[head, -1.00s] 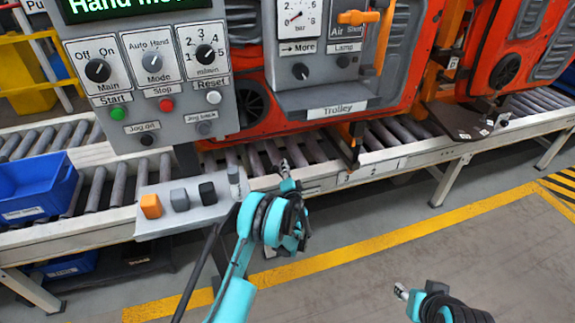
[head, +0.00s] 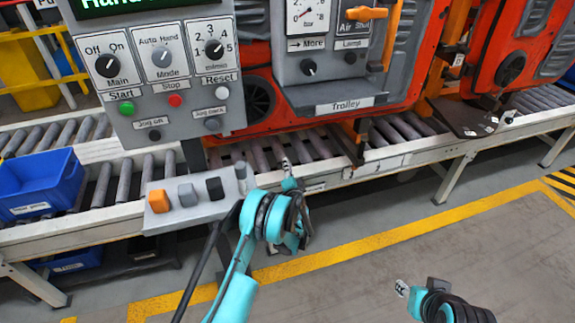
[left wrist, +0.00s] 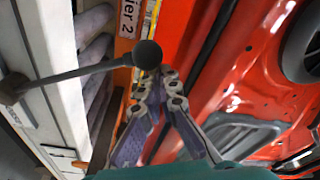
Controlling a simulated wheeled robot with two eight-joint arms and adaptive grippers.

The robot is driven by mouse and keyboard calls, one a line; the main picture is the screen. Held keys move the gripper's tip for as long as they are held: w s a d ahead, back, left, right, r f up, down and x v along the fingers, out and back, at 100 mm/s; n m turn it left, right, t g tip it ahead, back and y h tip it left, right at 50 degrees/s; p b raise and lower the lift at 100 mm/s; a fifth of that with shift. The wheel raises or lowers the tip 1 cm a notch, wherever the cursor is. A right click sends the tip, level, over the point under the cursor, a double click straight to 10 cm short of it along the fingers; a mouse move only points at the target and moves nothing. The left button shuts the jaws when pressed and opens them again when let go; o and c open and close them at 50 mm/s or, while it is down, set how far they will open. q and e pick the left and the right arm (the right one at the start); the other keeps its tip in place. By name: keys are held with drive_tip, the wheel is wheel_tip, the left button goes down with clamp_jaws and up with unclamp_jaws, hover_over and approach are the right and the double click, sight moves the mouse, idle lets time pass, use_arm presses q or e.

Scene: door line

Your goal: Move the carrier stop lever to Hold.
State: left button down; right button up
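In the left wrist view a lever with a black ball knob (left wrist: 147,54) on a thin grey rod sticks out from the pale rail at left; I take it as the carrier stop lever. My left gripper's fingers (left wrist: 160,84) come together to a narrow tip just below the knob. They look shut, with nothing seen between them; I cannot tell whether they touch the knob. In the head view my left gripper (head: 287,172) is at the conveyor's front edge and I cannot make out the lever. My right gripper (head: 403,289) is low over the floor, its fingers too small to read.
A control panel (head: 160,70) hangs at upper left. A small box with orange, grey and black buttons (head: 196,198) is left of my left gripper. A blue bin (head: 40,185) sits on the roller conveyor. Floor at right is clear.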

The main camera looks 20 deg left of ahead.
use_arm(q)
drive_tip(key=s+d+r+p, duration=0.1)
drive_tip(key=s+d, duration=0.5)
drive_tip(key=shift+s+d+r+p, duration=0.2)
drive_tip(key=shift+s+d+p, duration=0.05)
drive_tip(key=shift+d+p, duration=0.15)
use_arm(e)
drive_tip(key=shift+w+d+r, duration=0.1)
drive_tip(key=shift+w+r, duration=0.15)
drive_tip(key=shift+r, duration=0.25)
drive_tip(key=shift+w+d+r, duration=0.1)
drive_tip(key=shift+w+r, duration=0.1)
drive_tip(key=shift+r, duration=0.3)
